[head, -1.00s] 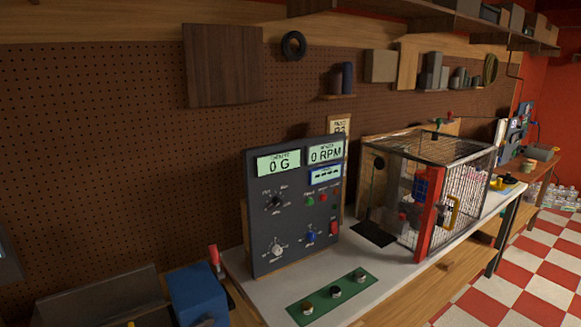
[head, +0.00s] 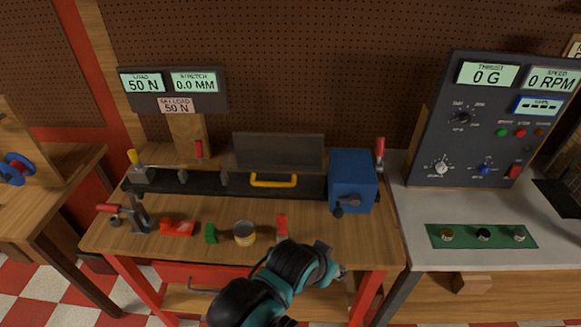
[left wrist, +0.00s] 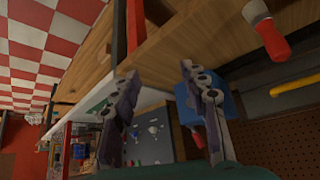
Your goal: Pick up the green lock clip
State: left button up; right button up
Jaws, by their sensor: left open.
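A small green lock clip (head: 211,234) stands near the front of the wooden bench, between a red part and a tin. It does not show in the left wrist view. My left arm comes up from the bottom of the head view. Its gripper (head: 332,263) is at the bench's front edge, right of the clip and well apart from it. In the left wrist view the left gripper (left wrist: 165,95) has its two fingers spread with nothing between them. My right gripper is in neither view.
A red part (head: 177,228) lies left of the clip, with a tin (head: 244,233) to its right. A red-handled tool (head: 282,226) stands just behind my left arm. A blue box (head: 352,180) and a black rail (head: 205,182) with a yellow handle (head: 273,181) stand behind.

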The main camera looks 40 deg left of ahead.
aim_at(211, 231)
jog(key=u, duration=2.1)
